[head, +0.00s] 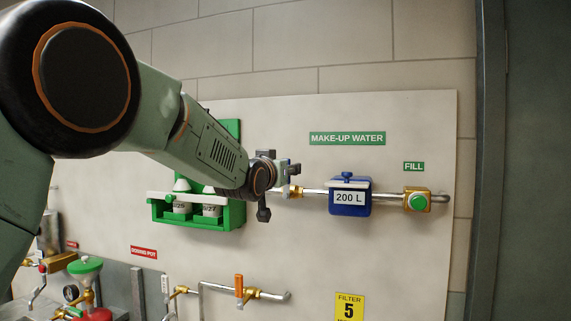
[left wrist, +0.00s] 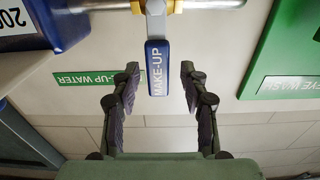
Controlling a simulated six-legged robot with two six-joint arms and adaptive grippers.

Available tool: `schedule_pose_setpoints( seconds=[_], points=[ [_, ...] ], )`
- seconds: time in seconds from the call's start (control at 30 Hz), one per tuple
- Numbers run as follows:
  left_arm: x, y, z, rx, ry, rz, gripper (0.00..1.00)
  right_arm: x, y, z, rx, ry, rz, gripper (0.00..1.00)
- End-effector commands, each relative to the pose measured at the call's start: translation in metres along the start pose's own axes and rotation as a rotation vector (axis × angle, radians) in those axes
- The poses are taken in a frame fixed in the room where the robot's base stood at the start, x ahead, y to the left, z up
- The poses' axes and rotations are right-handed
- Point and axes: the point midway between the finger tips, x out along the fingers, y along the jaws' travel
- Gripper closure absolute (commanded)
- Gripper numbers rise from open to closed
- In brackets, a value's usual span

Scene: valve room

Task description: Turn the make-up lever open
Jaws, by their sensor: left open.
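The make-up lever (left wrist: 157,68) is a blue handle with white MAKE-UP lettering. In the left wrist view it sticks out crosswise from the steel pipe (left wrist: 197,5) at the top edge. My left gripper (left wrist: 160,77) is open, with one finger on each side of the lever and a visible gap on both sides. I cannot tell how deep the lever sits between the fingers. In the head view my left gripper (head: 280,172) is at the left end of the make-up pipe (head: 316,192) and hides the lever. My right gripper is not in view.
The blue 200 L meter (head: 350,196) and the FILL button (head: 419,202) sit right of the gripper on the pipe. A green eyewash holder (head: 165,214) is close on the left. Lower pipes with an orange-handled valve (head: 239,286) run below.

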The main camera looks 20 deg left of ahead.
Motion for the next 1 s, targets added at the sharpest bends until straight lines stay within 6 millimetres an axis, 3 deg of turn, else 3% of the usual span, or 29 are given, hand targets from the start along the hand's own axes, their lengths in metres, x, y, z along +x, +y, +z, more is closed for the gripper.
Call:
schedule_pose_setpoints(
  seconds=[0.43,0.9,1.0],
  points=[
    [0.0056,0.0028,0.0012,0.000,-0.001,0.000,0.56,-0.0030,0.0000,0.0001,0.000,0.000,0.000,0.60],
    [0.0056,0.0025,0.0011,0.000,-0.001,0.000,0.96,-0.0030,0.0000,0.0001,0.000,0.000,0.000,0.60],
    [0.0057,0.0026,0.0011,0.000,-0.001,0.000,1.00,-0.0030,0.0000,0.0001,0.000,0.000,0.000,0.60]
  ],
)
